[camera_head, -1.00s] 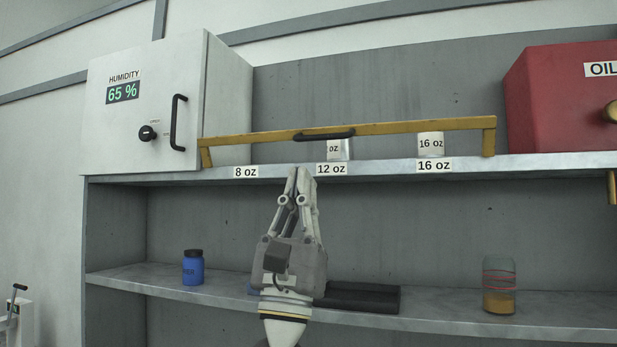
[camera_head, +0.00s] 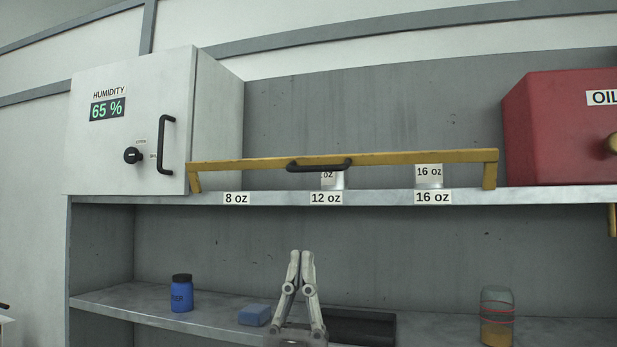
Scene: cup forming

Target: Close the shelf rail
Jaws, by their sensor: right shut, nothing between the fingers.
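The yellow shelf rail (camera_head: 400,159) runs along the front of the upper shelf (camera_head: 545,195), its end legs resting at the shelf's front edge. A black handle (camera_head: 320,166) is fixed at its middle. My right gripper (camera_head: 301,254) is shut and empty. It points up in front of the lower shelf, below the 12 oz label (camera_head: 326,198) and apart from the rail. Two cups stand behind the rail, at the 12 oz cup (camera_head: 332,180) and 16 oz cup (camera_head: 429,176) places; the rail partly hides them. My left gripper is not in view.
A white humidity cabinet (camera_head: 216,120) stands at the rail's left end and a red oil box (camera_head: 555,125) at its right. The lower shelf (camera_head: 130,299) holds a blue bottle (camera_head: 182,293), a blue block (camera_head: 254,315), a black tray (camera_head: 365,326) and a jar (camera_head: 496,316).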

